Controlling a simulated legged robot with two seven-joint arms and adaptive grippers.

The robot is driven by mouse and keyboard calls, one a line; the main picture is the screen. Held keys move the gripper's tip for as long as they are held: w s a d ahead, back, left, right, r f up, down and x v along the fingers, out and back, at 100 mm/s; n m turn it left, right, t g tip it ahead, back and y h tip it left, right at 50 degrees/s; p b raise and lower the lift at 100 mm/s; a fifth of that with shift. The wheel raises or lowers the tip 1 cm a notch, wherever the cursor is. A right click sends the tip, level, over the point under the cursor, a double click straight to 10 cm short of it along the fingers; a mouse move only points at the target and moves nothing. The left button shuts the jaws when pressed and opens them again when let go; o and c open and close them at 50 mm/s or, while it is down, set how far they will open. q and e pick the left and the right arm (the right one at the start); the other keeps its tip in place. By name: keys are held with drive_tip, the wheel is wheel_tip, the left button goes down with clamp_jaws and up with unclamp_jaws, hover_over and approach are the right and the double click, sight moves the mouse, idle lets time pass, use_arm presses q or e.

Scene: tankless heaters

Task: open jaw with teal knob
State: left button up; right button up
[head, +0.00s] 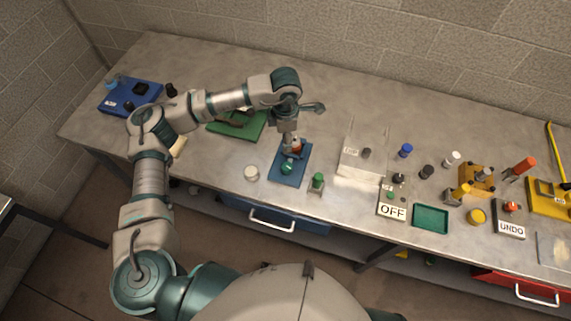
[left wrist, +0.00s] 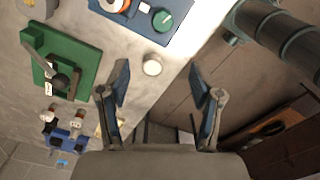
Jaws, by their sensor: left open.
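A teal knob (head: 286,169) sits at the near end of a small blue base (head: 300,176) on the bench. An orange and white part (head: 297,146) stands behind it, partly covered by my arm. The left wrist view shows the teal knob (left wrist: 162,20) and orange part (left wrist: 118,5) at the top edge, cut off. My left gripper (left wrist: 160,72) is open and empty, its two fingers spread, with the knob beyond the fingertips. In the head view my left arm comes down over the base, and its fingers are hard to make out. I cannot tell the jaw's state.
A white round cap (head: 251,173) lies left of the base. A green-topped part (head: 317,182) stands close on its right. A green board (head: 238,126) lies behind left. An OFF block (head: 393,205), a teal tray (head: 430,218) and several knobs are to the right.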

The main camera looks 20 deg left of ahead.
sight(287, 166)
use_arm(q)
drive_tip(key=f+p, duration=0.2)
drive_tip(key=f, duration=1.4)
drive_tip(key=shift+d+f, duration=0.2)
drive_tip(key=shift+d, duration=0.1)
drive_tip(key=shift+d, duration=0.1)
drive_tip(key=c, duration=1.1)
